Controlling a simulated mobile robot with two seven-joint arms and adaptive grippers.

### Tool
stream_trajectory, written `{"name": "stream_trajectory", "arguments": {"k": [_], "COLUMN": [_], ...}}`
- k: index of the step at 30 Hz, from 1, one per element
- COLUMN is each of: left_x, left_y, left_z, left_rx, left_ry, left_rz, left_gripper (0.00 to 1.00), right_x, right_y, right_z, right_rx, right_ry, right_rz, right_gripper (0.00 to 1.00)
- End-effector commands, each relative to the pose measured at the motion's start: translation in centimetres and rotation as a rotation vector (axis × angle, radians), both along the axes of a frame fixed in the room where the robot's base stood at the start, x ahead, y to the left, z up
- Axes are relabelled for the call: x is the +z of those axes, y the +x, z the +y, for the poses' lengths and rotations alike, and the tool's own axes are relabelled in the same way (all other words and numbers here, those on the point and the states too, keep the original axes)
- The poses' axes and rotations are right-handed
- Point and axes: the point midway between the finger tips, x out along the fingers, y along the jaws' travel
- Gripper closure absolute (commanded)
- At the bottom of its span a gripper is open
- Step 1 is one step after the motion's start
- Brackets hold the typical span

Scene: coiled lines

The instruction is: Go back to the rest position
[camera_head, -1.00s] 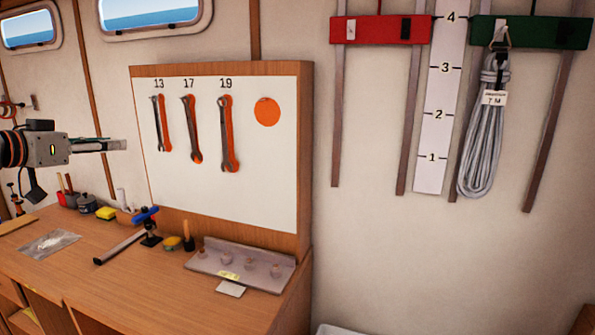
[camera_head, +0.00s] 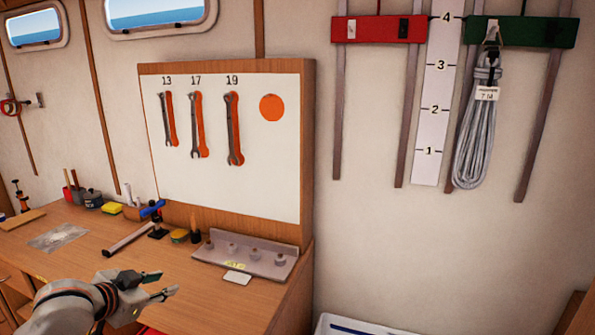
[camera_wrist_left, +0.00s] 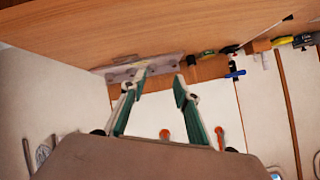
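My left gripper (camera_head: 160,285) is low in the head view, over the front of the workbench. Its two fingers are spread apart with nothing between them. In the left wrist view the open fingers (camera_wrist_left: 160,82) point toward the bench and the tool board. A grey coiled line (camera_head: 476,135) with a white tag (camera_head: 487,94) hangs from the green rail (camera_head: 530,32) on the right wall, well away from the gripper. My right gripper is in neither view.
The wooden workbench (camera_head: 75,265) carries a grey holder (camera_head: 225,257) with several knobs, a blue-handled clamp (camera_head: 152,210) and small tools. The tool board (camera_head: 205,190) with wrenches stands behind. A red rail (camera_head: 375,29) is on the wall. A white bin (camera_head: 345,325) shows at the bottom edge.

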Motion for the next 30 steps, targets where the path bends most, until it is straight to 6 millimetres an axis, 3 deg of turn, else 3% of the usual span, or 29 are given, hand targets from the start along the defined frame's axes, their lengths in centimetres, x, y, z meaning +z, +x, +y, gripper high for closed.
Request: {"name": "stream_trajectory", "arguments": {"k": [1, 3, 10, 15, 24, 25, 30], "left_x": [-2.7, -5.6, -12.5, -14.9, -16.2, -16.2, -19.8], "left_y": [-2.0, -4.5, -13.9, -20.3, -29.3, -30.1, -28.4], "left_z": [-0.9, -1.3, -0.9, 0.7, 3.8, 4.1, 1.3], "left_rx": [0.001, 0.013, 0.089, 0.156, 0.257, 0.267, 0.218], "left_ry": [0.027, 0.08, 0.249, 0.359, 0.511, 0.525, 0.415], "left_rz": [0.025, 0.05, 0.148, 0.228, 0.358, 0.372, 0.326], "left_gripper": [0.69, 0.69, 0.69, 0.69, 0.69, 0.69, 0.69], "right_x": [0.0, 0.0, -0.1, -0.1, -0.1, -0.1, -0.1], "right_y": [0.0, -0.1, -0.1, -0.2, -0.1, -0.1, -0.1], "right_z": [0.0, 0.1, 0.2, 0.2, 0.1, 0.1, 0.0], "right_rx": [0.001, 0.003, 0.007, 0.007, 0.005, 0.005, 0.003], "right_ry": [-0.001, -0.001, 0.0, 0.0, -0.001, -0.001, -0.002], "right_rz": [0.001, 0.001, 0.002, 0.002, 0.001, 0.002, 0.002], "right_gripper": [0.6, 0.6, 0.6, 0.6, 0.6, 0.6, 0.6]}}
